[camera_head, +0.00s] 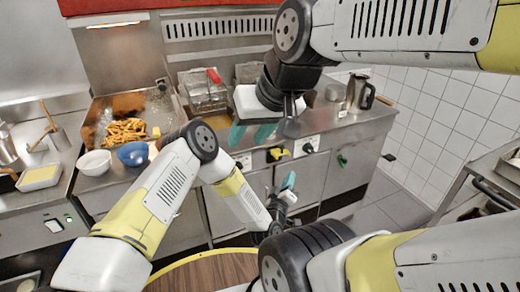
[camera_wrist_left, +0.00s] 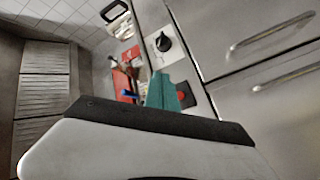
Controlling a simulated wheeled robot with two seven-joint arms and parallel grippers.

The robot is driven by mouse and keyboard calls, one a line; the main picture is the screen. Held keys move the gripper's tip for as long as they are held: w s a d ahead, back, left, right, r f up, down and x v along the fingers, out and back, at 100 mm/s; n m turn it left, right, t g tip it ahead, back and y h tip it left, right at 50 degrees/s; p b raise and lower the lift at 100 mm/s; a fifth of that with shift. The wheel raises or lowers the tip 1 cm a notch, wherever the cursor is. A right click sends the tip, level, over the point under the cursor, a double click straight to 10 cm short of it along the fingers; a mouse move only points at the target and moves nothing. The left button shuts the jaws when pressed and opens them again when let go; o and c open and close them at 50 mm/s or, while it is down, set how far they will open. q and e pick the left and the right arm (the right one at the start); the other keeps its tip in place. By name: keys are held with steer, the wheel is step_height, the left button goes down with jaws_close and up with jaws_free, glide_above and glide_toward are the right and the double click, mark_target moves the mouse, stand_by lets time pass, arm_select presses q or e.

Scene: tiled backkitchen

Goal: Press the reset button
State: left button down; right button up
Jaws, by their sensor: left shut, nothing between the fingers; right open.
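In the head view my left gripper (camera_head: 288,183) is shut and empty, in front of and below the counter's control panel. My right gripper (camera_head: 250,134) hangs at the counter's front edge with its teal fingers apart, nothing between them. A black knob (camera_head: 308,148) on a white plate also shows in the wrist view (camera_wrist_left: 163,43).
A yellow control (camera_head: 279,154) sits on the same panel. Fryer baskets (camera_head: 205,90), fries (camera_head: 125,130), a white bowl (camera_head: 94,163), a blue bowl (camera_head: 133,153) and a metal jug (camera_head: 359,93) stand on the counter. A round wooden top (camera_head: 205,270) is at the front.

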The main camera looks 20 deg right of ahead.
arm_select(q)
steer(key=w, duration=0.8)
steer(key=shift+w+a, duration=0.3)
steer(key=shift+w, duration=0.1)
stand_by(1.8)
steer(key=shift+w, duration=0.4)
steer(key=shift+w+a, duration=0.1)
steer(key=shift+w, duration=0.4)
stand_by(0.5)
steer(key=shift+s, duration=0.9)
